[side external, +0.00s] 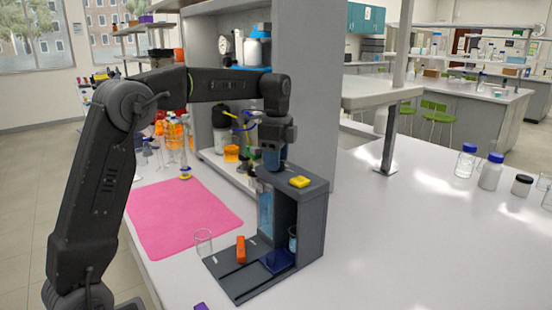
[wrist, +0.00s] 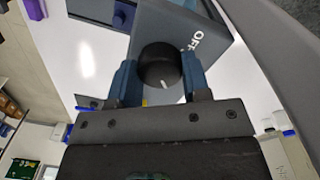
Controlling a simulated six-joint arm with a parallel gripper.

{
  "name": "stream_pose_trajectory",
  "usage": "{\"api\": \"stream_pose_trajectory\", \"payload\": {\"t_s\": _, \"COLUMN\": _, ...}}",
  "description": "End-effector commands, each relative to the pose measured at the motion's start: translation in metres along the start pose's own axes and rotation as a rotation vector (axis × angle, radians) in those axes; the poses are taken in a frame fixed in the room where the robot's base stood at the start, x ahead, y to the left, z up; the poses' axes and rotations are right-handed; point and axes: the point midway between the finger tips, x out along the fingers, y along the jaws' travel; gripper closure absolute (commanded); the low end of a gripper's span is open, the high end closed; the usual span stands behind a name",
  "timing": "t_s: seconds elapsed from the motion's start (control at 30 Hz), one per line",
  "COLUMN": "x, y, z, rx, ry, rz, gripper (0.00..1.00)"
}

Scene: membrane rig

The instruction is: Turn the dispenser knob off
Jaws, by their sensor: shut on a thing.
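The dispenser knob (wrist: 160,66) is round and black, with a white pointer mark on it. It sits on a grey panel (wrist: 178,25) of the rig, beside white lettering that seems to read OFF. The pointer faces the bottom of the wrist view, away from that lettering. My gripper (wrist: 159,74) has its blue fingers on either side of the knob and is shut on it. In the side view, my gripper (side external: 272,160) points down at the top of the dark grey rig (side external: 312,215); the knob is hidden there.
A yellow piece (side external: 300,181) lies on the rig's top. A small beaker (side external: 293,238) stands inside the rig, and an orange block (side external: 241,250) is on its base. A glass beaker (side external: 203,242) stands beside it, near a pink mat (side external: 180,217). The bench at right is mostly clear.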

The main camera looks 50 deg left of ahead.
Motion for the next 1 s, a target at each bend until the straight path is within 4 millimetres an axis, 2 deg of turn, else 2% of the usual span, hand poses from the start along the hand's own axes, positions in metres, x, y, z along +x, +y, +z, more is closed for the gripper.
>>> {"api": "stream_pose_trajectory", "payload": {"t_s": 0.27, "x": -0.0001, "y": 0.0003, "z": 0.0001, "rx": -0.046, "ry": 0.0, "rz": 0.002, "gripper": 0.8}}
{"api": "stream_pose_trajectory", "payload": {"t_s": 0.43, "x": 0.0001, "y": 0.0002, "z": 0.0002, "rx": -0.139, "ry": 0.002, "rz": 0.004, "gripper": 0.8}}
{"api": "stream_pose_trajectory", "payload": {"t_s": 1.0, "x": 0.0004, "y": 0.0008, "z": 0.0005, "rx": -0.66, "ry": 0.014, "rz": 0.005, "gripper": 0.8}}
